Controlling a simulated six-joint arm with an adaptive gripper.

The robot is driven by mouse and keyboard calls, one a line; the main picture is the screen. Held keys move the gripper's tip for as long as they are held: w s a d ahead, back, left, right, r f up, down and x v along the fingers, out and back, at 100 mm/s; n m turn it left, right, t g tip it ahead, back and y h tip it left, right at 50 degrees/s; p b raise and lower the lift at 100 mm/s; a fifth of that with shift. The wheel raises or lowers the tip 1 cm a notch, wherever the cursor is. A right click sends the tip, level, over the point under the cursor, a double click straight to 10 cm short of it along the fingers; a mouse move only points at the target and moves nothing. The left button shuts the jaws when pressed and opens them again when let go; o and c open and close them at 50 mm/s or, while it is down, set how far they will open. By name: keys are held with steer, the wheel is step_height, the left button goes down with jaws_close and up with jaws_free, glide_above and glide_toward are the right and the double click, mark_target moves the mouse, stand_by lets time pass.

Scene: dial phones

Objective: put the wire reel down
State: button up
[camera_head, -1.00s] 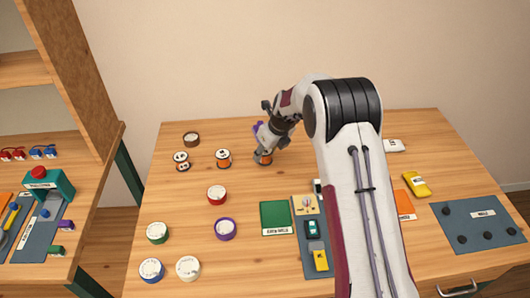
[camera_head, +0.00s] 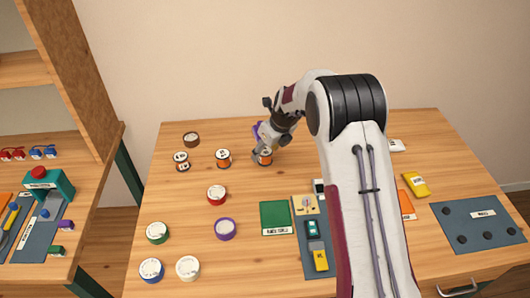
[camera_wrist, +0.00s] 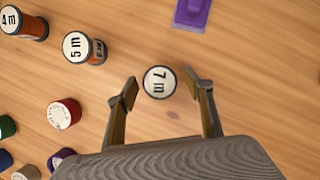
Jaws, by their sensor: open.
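The wire reel (camera_head: 265,157) stands upright on the wooden table (camera_head: 330,142) near its back. Its white top, marked "7 m", shows in the wrist view (camera_wrist: 160,82). My gripper (camera_wrist: 166,88) is open, with one finger on each side of the reel and gaps between fingers and reel. In the head view my gripper (camera_head: 268,146) is just above and behind the reel. The reel's underside is hidden.
A red roll (camera_head: 217,195) and several other tape rolls lie nearer. A purple object (camera_wrist: 192,12) lies behind the reel. Table right of the reel is clear.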

steer(key=v, duration=1)
steer(key=shift+r, duration=0.25)
steer(key=shift+s, duration=0.1)
stand_by(0.4)
steer(key=s+d+r+n+h, duration=0.1)
steer(key=s+d+r+n, duration=0.2)
steer(key=s+r+n, duration=1.4)
steer(key=s+d+n+t, duration=0.1)
steer(key=s+n, duration=0.5)
steer(key=s, duration=0.7)
steer(key=s+d+f+n+h, duration=0.1)
steer(key=s+d+n, duration=0.2)
steer(key=s, duration=1)
steer(key=shift+d+f+n+t+h, duration=0.15)
steer(key=shift+d+n+t+h, duration=0.2)
steer(key=shift+n, duration=1.25)
